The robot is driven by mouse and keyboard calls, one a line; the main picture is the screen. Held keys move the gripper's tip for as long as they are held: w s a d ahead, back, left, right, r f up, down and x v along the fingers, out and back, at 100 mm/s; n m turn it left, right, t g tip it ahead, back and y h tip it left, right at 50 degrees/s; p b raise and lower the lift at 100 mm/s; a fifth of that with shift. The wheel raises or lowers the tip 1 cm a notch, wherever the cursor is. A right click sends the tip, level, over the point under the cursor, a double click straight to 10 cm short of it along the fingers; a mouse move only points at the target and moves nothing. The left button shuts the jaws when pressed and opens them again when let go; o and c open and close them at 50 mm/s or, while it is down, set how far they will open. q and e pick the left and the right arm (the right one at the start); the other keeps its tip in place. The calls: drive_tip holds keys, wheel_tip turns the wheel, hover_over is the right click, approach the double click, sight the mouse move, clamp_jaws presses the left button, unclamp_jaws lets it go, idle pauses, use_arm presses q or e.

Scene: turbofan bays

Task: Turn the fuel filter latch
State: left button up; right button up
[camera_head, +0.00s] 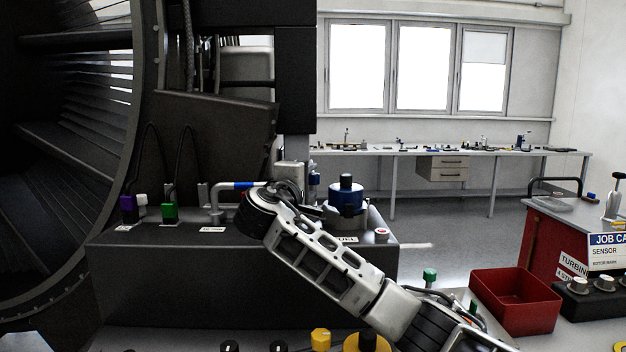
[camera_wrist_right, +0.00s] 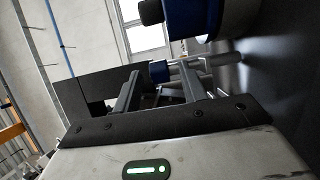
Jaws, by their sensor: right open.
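The fuel filter (camera_head: 346,197) is a blue cylinder with a black knob on top. It stands on the dark box behind a partly hidden "FUEL" label. In the right wrist view a blue cap (camera_wrist_right: 159,72) on a grey rod appears between the fingers, and the blue filter body (camera_wrist_right: 197,14) is close above. My right gripper (camera_head: 313,208) is open beside the filter's left side; contact with the cap cannot be told. My left gripper is out of view.
The dark box (camera_head: 180,280) also carries a blue-banded pipe (camera_head: 246,184), a green connector (camera_head: 169,211) and a purple one (camera_head: 128,205). A red bin (camera_head: 515,301) and a red cabinet (camera_head: 548,240) stand at right. The engine casing (camera_head: 147,100) rises at left.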

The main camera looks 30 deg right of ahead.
drive_tip(key=shift+x, duration=1.45)
clamp_jaws()
drive_tip(key=n+t+y, duration=0.3)
drive_tip(key=shift+f, duration=0.1)
drive_tip(key=shift+n+t+y, duration=0.9)
drive_tip(key=shift+n+y, duration=0.2)
drive_tip(key=shift+y, duration=0.5)
drive_tip(key=shift+n+t+y, duration=0.9)
drive_tip(key=shift+n+y, duration=0.2)
drive_tip(key=shift+y, duration=0.5)
